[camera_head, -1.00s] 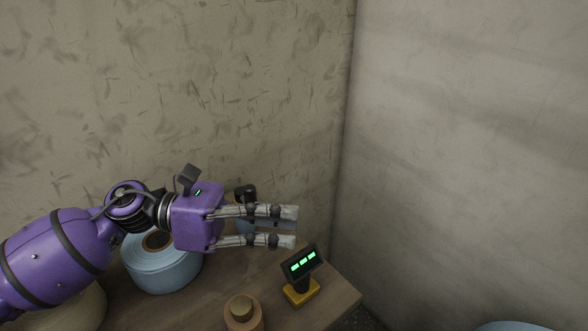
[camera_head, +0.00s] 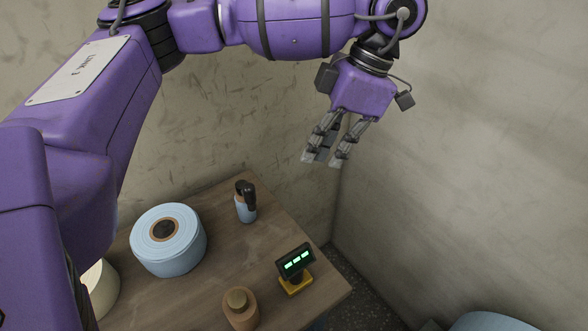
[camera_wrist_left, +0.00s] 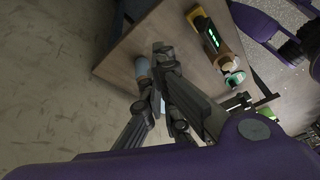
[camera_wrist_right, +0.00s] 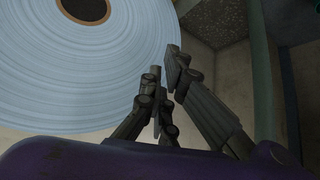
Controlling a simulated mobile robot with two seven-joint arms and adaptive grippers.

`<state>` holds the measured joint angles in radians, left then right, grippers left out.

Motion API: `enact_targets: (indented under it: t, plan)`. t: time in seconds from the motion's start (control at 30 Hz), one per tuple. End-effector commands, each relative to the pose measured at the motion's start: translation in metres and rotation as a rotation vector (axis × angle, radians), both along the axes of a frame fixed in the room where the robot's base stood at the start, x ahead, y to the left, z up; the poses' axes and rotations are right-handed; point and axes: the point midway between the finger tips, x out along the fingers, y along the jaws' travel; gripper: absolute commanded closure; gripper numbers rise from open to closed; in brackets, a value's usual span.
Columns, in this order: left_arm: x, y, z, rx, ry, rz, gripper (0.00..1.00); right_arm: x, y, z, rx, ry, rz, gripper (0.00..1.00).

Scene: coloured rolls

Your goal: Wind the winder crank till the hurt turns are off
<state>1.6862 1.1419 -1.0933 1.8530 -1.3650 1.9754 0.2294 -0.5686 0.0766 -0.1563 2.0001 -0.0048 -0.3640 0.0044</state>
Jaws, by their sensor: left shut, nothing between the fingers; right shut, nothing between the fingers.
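A big light blue roll with a brown core (camera_wrist_right: 70,85) fills the upper left of the right wrist view. My right gripper (camera_wrist_right: 168,62) is shut and empty, its fingertips in front of the roll's right edge; I cannot tell whether they touch. The rounded light blue edge (camera_head: 492,322) at the bottom right of the head view may be this roll. My left gripper (camera_head: 325,160) is shut and empty, raised above the table's back right corner, fingers pointing down. No crank can be made out, and no hurt turns can be picked out.
The wooden table (camera_head: 225,262) holds another light blue roll (camera_head: 185,255), a blue bottle with a black top (camera_head: 246,205), a display with green marks on a yellow base (camera_head: 296,264) and a tan bottle (camera_head: 240,312). A cream object (camera_head: 103,288) is partly behind my arm. Walls meet behind.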

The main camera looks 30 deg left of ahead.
Motion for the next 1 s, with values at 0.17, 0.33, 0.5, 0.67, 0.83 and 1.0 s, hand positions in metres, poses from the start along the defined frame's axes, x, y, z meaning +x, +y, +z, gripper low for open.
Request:
enact_targets:
  t: [0.17, 0.33, 0.5, 0.67, 0.83, 1.0]
  plan:
    - [0.004, 0.012, 0.009, 0.075, -0.028, 0.037, 1.00, -0.007, -0.002, -0.002, -0.001, 0.014, -0.002, 1.00]
    - [-0.003, 0.019, -0.013, 0.075, -0.025, 0.037, 1.00, -0.011, -0.002, -0.005, -0.003, 0.022, -0.002, 1.00]
    - [-0.012, 0.029, -0.045, 0.074, -0.025, 0.036, 1.00, -0.007, -0.002, 0.000, -0.003, 0.013, -0.002, 1.00]
    - [-0.020, 0.038, -0.076, 0.074, -0.027, 0.036, 1.00, -0.001, -0.002, 0.006, -0.002, 0.000, -0.001, 1.00]
    - [-0.035, 0.056, -0.076, 0.071, -0.033, 0.037, 1.00, 0.010, -0.001, 0.019, 0.000, -0.023, -0.001, 1.00]
    - [-0.045, 0.066, -0.079, 0.070, -0.030, 0.036, 1.00, 0.011, 0.002, 0.022, 0.006, -0.024, 0.002, 1.00]
